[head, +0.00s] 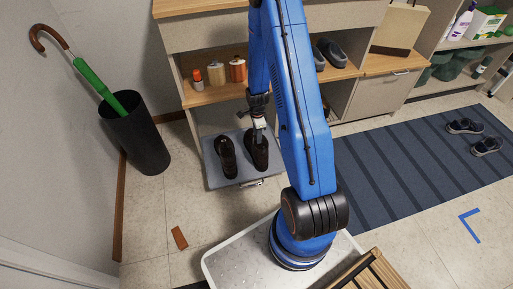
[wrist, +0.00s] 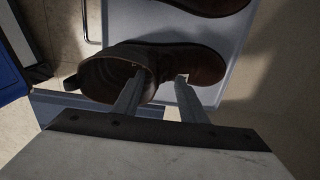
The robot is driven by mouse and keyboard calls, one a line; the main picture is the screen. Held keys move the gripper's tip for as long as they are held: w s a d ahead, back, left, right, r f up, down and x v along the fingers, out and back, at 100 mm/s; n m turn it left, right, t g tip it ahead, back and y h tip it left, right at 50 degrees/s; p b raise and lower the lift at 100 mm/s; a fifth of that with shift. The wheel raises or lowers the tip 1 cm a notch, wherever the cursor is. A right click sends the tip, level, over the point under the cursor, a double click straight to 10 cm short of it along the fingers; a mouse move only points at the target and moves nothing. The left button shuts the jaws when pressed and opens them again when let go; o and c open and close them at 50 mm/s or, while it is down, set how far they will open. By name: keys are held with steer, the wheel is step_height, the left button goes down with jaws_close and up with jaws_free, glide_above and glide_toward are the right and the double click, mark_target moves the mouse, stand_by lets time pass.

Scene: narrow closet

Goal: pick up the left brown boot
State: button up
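Two dark brown boots stand side by side on a grey tray (head: 218,180): one on the left (head: 226,158) and one on the right (head: 262,160) in the head view. My gripper (head: 260,138) is low over the right-hand one. In the wrist view my gripper (wrist: 160,80) is open, one finger at the boot's open top and the other over its front part. This nearer boot (wrist: 100,78) lies under the fingers; contact is unclear. The other boot (wrist: 205,4) shows only in part at the top edge.
A black umbrella stand (head: 135,135) with a green umbrella is at the left wall. A shelf unit (head: 215,90) with bottles stands behind the tray. A striped blue rug (head: 400,170) lies to the right. A small brown piece (head: 180,238) lies on the floor.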

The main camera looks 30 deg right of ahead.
steer(key=shift+f, duration=0.45)
steer(key=shift+c, duration=0.5)
jaws_close()
stand_by(0.6)
